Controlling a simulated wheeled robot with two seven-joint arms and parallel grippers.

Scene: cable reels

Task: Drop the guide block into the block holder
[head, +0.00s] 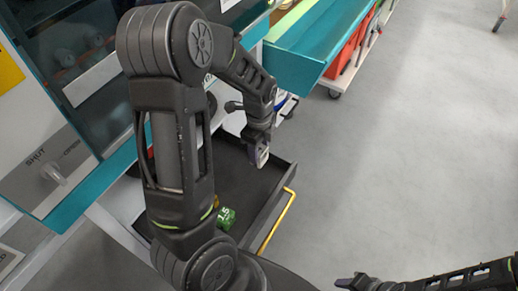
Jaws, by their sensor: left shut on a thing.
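My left gripper (260,148) is over the dark open tray (278,180), near its far right corner. It is shut on a small pale piece, which I take for the guide block (262,158); the fingers hide most of it. A green block marked 1.5 (226,217) lies in the tray beside my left arm, with a small yellowish thing (216,201) next to it. I cannot make out which thing is the block holder; my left arm covers much of the tray. My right gripper (350,282) is at the bottom edge, away from the tray, its jaws unclear.
A yellow rail (276,222) runs along the tray's right side. A machine with a teal edge and a panel marked SHUT (40,165) stands at the left. A teal bench (300,65) and red bins (345,52) are at the back. Grey floor at the right is clear.

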